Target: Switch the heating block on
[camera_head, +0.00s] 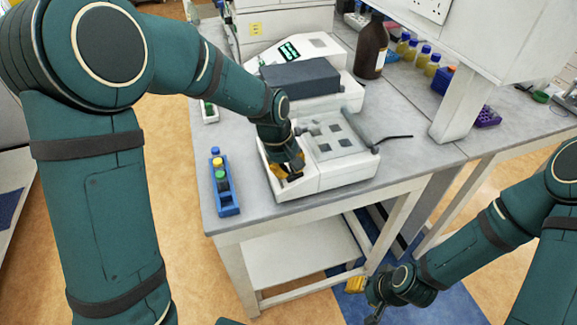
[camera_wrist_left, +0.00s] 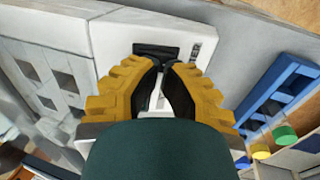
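The heating block (camera_head: 335,172) is a white device with a grey top with square wells, near the table's front edge. Its white casing and top (camera_wrist_left: 58,75) also fill the upper left of the left wrist view. My left gripper (camera_head: 291,168) is over the left part of its casing. In the left wrist view the yellow and black fingertips (camera_wrist_left: 160,66) are together with nothing between them, just by a dark recessed panel (camera_wrist_left: 157,50). Contact cannot be told. My right gripper (camera_head: 363,298) hangs low beside the table, away from the block; its fingers are unclear.
A blue rack (camera_head: 224,188) with coloured caps stands left of the block. Behind are a device with a green display (camera_head: 289,51), a brown bottle (camera_head: 371,47) and small yellow bottles (camera_head: 423,55). A dark cable (camera_head: 394,138) lies at the block's right. A white pillar (camera_head: 464,105) stands at right.

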